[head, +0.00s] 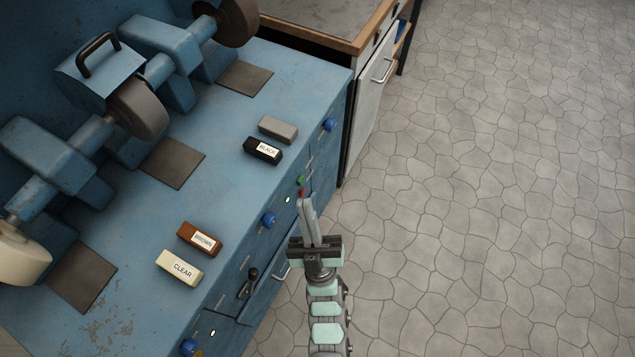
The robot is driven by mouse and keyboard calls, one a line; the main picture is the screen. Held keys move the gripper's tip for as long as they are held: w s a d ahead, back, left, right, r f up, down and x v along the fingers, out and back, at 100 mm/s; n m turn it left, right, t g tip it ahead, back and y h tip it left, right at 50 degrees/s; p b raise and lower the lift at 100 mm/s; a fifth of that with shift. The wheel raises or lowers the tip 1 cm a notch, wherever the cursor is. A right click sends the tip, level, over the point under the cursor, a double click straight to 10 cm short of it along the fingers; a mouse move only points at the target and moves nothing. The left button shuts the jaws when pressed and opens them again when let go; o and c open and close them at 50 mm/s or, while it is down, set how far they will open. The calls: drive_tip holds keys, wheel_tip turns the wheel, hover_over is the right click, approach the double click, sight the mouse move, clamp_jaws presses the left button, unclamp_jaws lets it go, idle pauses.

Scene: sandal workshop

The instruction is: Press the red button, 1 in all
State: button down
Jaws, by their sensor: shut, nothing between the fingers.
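The red button (302,191) is on the front face of the blue machine bench, just below a green button (300,180). Only a small part of the red button shows; my fingers hide the rest. My gripper (306,203) is shut and empty. Its two grey fingers lie together and point up the picture at the red button. Their tips overlap the button's lower edge in the head view; I cannot tell whether they touch it.
Blue knobs (269,219) and a black lever (248,283) stick out from the front panel. Labelled wax blocks, brown (191,239), cream (172,262) and black (255,155), lie on the bench top (235,190). The floor (480,200) on the right is clear.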

sight(302, 193)
drive_tip(key=w+d+f+n+g+h+b, duration=0.1)
drive_tip(key=w+d+f+g, duration=0.2)
drive_tip(key=f, duration=0.7)
drive_tip(key=w+d+f+n+g+h+b, duration=0.1)
drive_tip(key=w+f, duration=0.4)
drive_tip(key=f, duration=0.6)
drive_tip(key=w+d+f+n+g+h+b, duration=0.2)
drive_tip(key=w+d+f+g, duration=0.2)
drive_tip(key=f, duration=0.7)
drive_tip(key=shift+w+d+f+n+g+h, duration=0.2)
drive_tip(key=shift+w+d+n+g+h, duration=0.15)
drive_tip(key=shift+g, duration=0.45)
drive_tip(key=shift+a, duration=0.1)
drive_tip(key=w+a+b, duration=0.1)
drive_tip(key=w+a, duration=0.2)
drive_tip(key=a, duration=0.4)
drive_tip(key=shift+w+a, duration=0.35)
drive_tip(key=shift+w, duration=0.05)
drive_tip(key=shift+w+a+b, duration=0.2)
drive_tip(key=shift+a+b, duration=0.1)
drive_tip(key=shift+a, duration=0.1)
